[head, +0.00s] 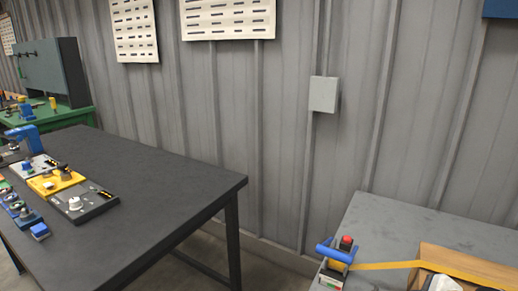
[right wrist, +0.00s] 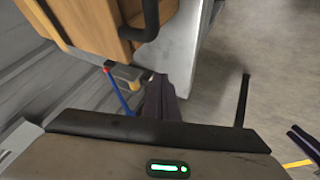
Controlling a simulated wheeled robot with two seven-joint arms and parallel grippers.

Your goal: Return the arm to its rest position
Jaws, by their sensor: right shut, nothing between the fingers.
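My right gripper (right wrist: 163,95) shows in the right wrist view as dark fingers beyond the wrist housing. The fingers are together, with nothing seen between them. Past them are a wooden box (right wrist: 85,22) with a black handle (right wrist: 150,25) and the grey floor. I cannot tell how far the fingers are from the box. Neither arm nor gripper shows in the head view, so my left gripper is not in view.
A dark table (head: 150,180) with several small boards stands at left. A grey table (head: 400,225) at lower right bears a blue-handled device (head: 336,256), a yellow strip (head: 385,265) and a wooden box (head: 470,262). A corrugated wall (head: 280,120) stands behind; open floor (right wrist: 225,75) shows in the right wrist view.

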